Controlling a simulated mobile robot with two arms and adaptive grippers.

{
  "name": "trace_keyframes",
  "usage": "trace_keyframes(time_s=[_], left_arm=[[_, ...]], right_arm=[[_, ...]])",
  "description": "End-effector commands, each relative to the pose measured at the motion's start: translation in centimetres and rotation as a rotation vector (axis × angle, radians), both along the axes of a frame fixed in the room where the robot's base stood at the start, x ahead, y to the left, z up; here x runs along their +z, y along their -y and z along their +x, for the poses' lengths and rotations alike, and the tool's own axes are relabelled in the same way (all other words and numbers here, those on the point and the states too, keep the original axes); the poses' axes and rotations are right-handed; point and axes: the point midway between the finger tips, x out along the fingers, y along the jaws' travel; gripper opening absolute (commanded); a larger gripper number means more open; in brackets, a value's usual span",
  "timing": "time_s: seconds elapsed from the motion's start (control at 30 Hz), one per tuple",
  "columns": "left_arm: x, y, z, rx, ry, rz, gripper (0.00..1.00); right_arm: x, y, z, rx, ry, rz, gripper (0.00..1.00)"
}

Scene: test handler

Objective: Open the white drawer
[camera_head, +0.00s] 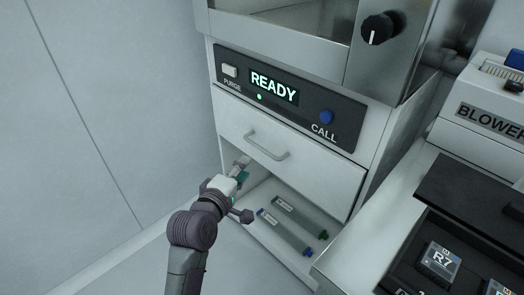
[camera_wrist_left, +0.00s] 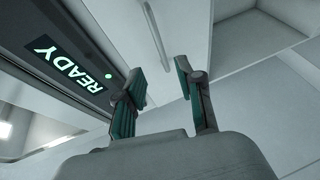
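The white drawer (camera_head: 295,168) has a flat front with a pale bar handle (camera_head: 265,147), under the READY panel. Its front looks closed against the cabinet. My left gripper (camera_head: 242,169) is just below and left of the handle in the head view. In the left wrist view its two teal-padded fingers (camera_wrist_left: 160,82) stand apart and empty. The handle (camera_wrist_left: 157,36) shows beyond the fingertips, roughly in line with the gap between them, and is not held. My right gripper is in neither view.
Below the drawer front, an open compartment (camera_head: 262,237) holds two long tubes (camera_head: 292,217). The control panel (camera_head: 345,118) has PURGE and CALL buttons. A BLOWER unit (camera_head: 470,130) and a dark tray with R7 (camera_head: 438,262) stand at right. A bare wall is at left.

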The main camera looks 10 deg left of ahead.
Motion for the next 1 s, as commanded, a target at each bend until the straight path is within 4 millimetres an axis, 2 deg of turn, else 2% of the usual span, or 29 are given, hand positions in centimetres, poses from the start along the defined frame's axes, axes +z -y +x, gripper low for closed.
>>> trace_keyframes(time_s=[0.3,0.43,0.6,0.7,1.0], left_arm=[[-1.4,1.3,6.7,-0.002,0.003,0.001,0.37],[-1.9,1.8,9.2,-0.002,0.003,0.003,0.37],[-2.2,2.1,10.8,-0.002,0.001,0.003,0.37],[-2.2,2.2,11.3,-0.001,0.0,0.002,0.37],[-2.3,2.2,11.6,0.0,0.0,0.003,0.37]], right_arm=[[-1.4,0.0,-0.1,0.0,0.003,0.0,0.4],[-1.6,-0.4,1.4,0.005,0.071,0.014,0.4],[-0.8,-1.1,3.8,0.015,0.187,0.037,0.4],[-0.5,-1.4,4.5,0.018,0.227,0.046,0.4],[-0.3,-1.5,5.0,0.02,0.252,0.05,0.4]])
